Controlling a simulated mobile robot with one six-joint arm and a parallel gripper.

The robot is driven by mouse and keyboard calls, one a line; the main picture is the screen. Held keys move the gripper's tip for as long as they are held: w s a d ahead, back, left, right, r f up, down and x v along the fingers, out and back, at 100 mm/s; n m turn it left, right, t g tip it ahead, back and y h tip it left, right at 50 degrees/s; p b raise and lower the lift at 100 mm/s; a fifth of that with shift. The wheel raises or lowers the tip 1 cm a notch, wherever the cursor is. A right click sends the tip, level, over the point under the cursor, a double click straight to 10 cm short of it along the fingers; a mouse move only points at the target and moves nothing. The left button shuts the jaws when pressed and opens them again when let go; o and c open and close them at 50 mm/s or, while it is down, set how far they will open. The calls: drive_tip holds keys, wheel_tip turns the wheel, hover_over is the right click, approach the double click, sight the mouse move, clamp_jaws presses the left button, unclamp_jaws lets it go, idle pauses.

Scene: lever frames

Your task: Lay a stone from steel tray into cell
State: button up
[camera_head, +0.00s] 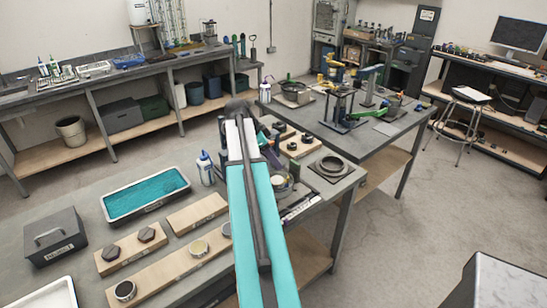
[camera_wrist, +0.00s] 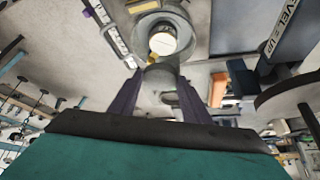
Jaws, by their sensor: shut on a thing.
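My gripper (camera_wrist: 160,92) has two purple fingers in the wrist view, shut on a small grey, rounded piece (camera_wrist: 159,76) between their tips. I cannot tell for sure whether it is a stone. Just beyond it is a round grey fitting (camera_wrist: 150,22) with a pale disc (camera_wrist: 162,44) at its centre; I cannot tell if this is the cell. In the head view my arm hides most of the gripper and its load. A light-rimmed tray with a teal inside (camera_head: 146,194) lies left on the near bench. Which container is the steel tray is unclear.
Wooden blocks with dark knobs (camera_head: 112,253) and round pieces (camera_head: 199,248) stand left of my arm. A ring on a square plate (camera_head: 333,166) sits at the bench's right end.

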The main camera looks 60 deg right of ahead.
drive_tip(key=shift+f+b, duration=1.9)
drive_tip(key=shift+f, duration=1.65)
drive_tip(key=shift+w+a, duration=0.15)
drive_tip(key=shift+f, duration=0.15)
drive_tip(key=o, duration=1.1)
drive_tip(key=shift+o, duration=0.2)
drive_tip(key=shift+b, duration=0.3)
drive_tip(key=b+v, duration=0.3)
drive_tip(key=v, duration=1.1)
